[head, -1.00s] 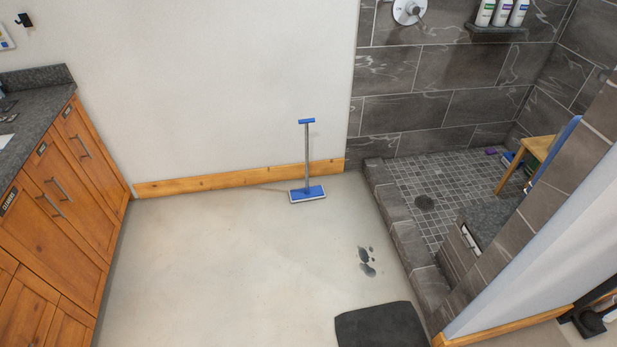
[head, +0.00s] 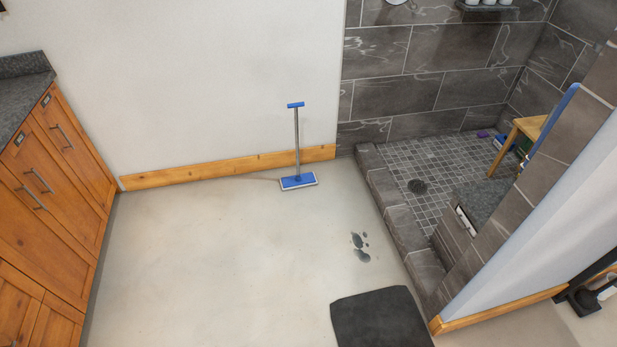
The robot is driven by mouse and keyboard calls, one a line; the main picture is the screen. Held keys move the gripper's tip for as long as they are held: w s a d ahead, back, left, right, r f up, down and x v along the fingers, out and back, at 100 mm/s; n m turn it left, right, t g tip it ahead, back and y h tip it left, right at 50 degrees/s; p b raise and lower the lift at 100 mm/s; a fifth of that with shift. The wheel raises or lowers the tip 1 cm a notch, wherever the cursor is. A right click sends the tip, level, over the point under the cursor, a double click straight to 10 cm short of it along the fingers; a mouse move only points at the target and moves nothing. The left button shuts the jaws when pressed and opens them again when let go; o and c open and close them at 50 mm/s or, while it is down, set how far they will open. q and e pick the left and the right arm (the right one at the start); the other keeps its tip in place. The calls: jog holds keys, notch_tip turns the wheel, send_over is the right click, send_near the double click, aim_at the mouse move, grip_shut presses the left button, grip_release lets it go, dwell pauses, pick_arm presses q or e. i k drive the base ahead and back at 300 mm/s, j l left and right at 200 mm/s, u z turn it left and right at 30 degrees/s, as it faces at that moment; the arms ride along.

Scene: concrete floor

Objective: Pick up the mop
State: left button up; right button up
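The mop (head: 297,142) stands upright on the concrete floor near the far wall, left of the shower. It has a flat blue and white head (head: 298,181) on the floor, a thin grey pole and a blue T-shaped handle (head: 296,105) at the top. Nothing touches it from my side. Neither of my grippers shows in the head view.
A wooden cabinet (head: 50,190) with a dark counter runs along the left. A tiled shower with a raised curb (head: 397,208) is on the right. Dark wet spots (head: 360,247) and a black mat (head: 380,318) lie on the floor. The floor before the mop is clear.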

aim_at(298, 180)
jog(key=i+j+z, duration=0.1)
jog(key=i+z, duration=0.15)
jog(key=z, duration=0.15)
jog(key=i+j+z, duration=0.2)
jog(key=z, duration=0.25)
jog(key=i, duration=0.05)
